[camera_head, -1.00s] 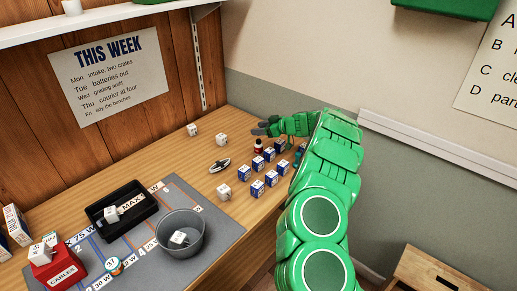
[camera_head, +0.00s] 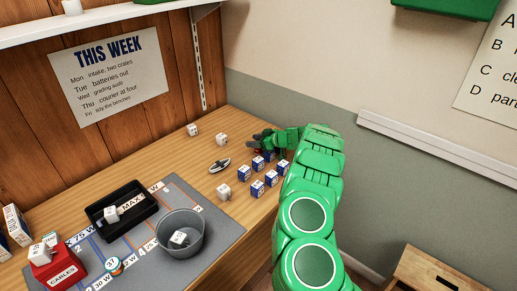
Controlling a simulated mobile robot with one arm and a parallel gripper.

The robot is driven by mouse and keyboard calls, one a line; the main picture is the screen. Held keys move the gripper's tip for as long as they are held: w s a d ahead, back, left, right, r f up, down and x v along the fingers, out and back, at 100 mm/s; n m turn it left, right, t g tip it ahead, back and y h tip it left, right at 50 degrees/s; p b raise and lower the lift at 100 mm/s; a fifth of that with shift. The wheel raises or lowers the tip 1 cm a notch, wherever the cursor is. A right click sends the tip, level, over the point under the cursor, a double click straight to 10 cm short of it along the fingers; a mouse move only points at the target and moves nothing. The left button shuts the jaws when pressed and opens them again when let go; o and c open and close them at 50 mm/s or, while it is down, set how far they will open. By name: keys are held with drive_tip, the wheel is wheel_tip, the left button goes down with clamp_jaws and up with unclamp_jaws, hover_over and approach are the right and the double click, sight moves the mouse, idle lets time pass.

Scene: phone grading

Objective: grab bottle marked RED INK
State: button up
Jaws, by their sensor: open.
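My green arm reaches over the right part of the workbench. My gripper (camera_head: 259,138), with dark fingers, is low at the far end of the bench, over the spot where a small bottle with a red and white body stood. The gripper now covers most or all of that bottle. I cannot read its label or tell whether the fingers are around it or beside it. The jaws are open.
Several blue-and-white boxes (camera_head: 257,188) stand close in front of the gripper. White cubes (camera_head: 193,130) and a small dark-and-white object (camera_head: 219,166) lie to the left. A grey mat (camera_head: 215,225) holds a black tray (camera_head: 149,224) and a grey bin (camera_head: 202,236).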

drive_tip(key=shift+c, duration=0.3)
clamp_jaws()
drive_tip(key=shift+r, duration=0.1)
